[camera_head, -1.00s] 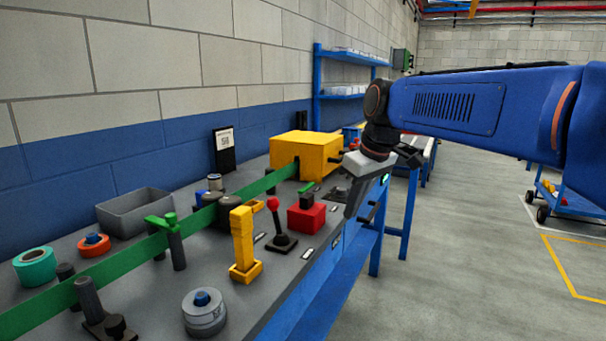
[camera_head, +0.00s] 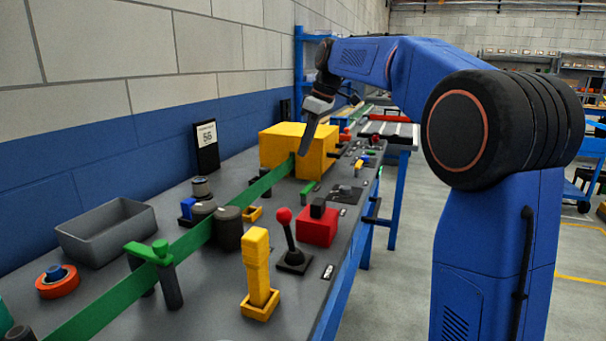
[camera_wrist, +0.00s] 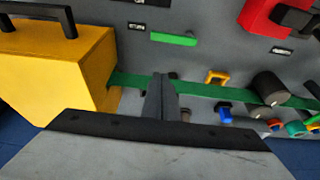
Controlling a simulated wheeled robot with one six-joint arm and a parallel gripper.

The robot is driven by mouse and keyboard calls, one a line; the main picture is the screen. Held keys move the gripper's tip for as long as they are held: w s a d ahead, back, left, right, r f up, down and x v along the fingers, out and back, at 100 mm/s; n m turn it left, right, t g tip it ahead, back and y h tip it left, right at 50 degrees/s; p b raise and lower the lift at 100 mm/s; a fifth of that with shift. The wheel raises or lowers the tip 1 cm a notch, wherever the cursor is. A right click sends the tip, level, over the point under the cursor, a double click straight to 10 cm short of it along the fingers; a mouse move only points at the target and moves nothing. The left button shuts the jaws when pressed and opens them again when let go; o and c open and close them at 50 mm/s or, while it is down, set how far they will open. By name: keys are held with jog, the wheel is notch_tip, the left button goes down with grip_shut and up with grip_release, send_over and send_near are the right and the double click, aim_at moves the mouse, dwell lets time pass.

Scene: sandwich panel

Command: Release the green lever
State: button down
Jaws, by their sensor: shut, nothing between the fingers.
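A small green lever (camera_head: 308,188) lies near the front of the yellow box on the grey panel. In the wrist view it is a short green bar (camera_wrist: 173,39) above the fingers. A second green handle, T-shaped (camera_head: 150,252), stands on dark posts at the near left, by the long green strip (camera_head: 105,292). I cannot tell from the frames which one the task means. My gripper (camera_head: 303,152) is shut and empty, pointing down in front of the yellow box. In the wrist view its closed fingers (camera_wrist: 158,80) overlap the green strip, apart from the green bar; contact with the strip cannot be told.
The yellow box (camera_head: 290,148) stands close to my gripper. A red block (camera_head: 317,229), a red-knobbed joystick (camera_head: 289,238), a yellow upright handle (camera_head: 257,268) and dark cylinders (camera_head: 228,228) stand nearer. A grey bin (camera_head: 108,236) is against the wall. Open floor lies right.

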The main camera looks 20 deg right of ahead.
aim_at(308, 193)
jog(key=shift+w, duration=0.3)
jog(key=x, duration=1)
jog(key=shift+f, duration=0.1)
jog(key=shift+s+d, duration=0.85)
jog(key=shift+d, duration=0.2)
jog(key=shift+s+d, duration=0.35)
jog(key=shift+d, duration=0.15)
